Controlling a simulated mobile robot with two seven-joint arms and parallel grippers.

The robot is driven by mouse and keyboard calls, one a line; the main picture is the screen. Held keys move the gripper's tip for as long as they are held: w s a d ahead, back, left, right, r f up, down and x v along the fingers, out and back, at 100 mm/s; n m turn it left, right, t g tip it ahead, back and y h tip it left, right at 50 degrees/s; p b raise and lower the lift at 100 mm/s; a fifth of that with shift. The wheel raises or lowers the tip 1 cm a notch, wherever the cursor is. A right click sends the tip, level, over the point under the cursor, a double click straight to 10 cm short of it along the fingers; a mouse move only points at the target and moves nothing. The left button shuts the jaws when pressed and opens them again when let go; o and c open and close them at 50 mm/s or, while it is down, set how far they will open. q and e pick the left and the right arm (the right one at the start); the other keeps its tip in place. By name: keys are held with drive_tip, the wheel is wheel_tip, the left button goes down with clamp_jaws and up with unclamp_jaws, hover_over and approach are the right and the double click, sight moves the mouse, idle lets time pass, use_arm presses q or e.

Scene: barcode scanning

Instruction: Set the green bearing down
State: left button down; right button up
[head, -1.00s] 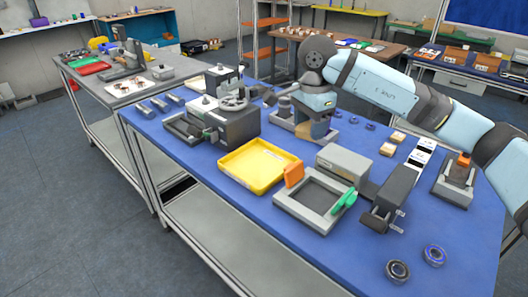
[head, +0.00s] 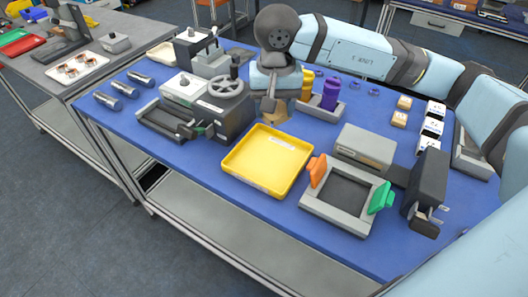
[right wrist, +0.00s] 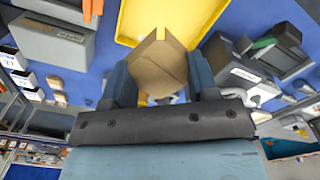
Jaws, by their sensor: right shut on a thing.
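No green bearing can be made out in either view. My right gripper (head: 272,98) hangs behind the yellow tray (head: 266,161), right of the grey handwheel device. It is shut on a tan, box-like piece (head: 277,115). In the right wrist view the tan piece (right wrist: 157,70) sits between the two blue-grey fingers (right wrist: 160,85), and the yellow tray (right wrist: 165,12) lies past it. The piece hides whatever is directly behind it. My left gripper is not in view.
The handwheel device (head: 228,92) stands close left of my right gripper. Purple (head: 330,94) and yellow cylinders stand in a holder to its right. A grey frame (head: 343,215) with orange and green handles is right of the tray. The tray's floor looks empty apart from a label.

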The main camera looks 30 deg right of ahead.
drive_tip(key=p, duration=0.1)
hover_over(272, 172)
wheel_tip(272, 172, down, 16)
drive_tip(key=shift+s+r, duration=0.1)
wheel_tip(272, 172, down, 3)
drive_tip(key=shift+f, duration=0.45)
drive_tip(key=o, duration=0.6)
drive_tip(key=shift+f, duration=0.1)
drive_tip(key=o, duration=0.5)
drive_tip(key=shift+c, duration=0.2)
drive_tip(key=shift+r+p, duration=0.35)
drive_tip(key=shift+r, duration=0.05)
wheel_tip(272, 172, up, 12)
drive_tip(key=b, duration=0.1)
drive_tip(key=shift+f+b, duration=0.15)
drive_tip(key=shift+b, duration=0.15)
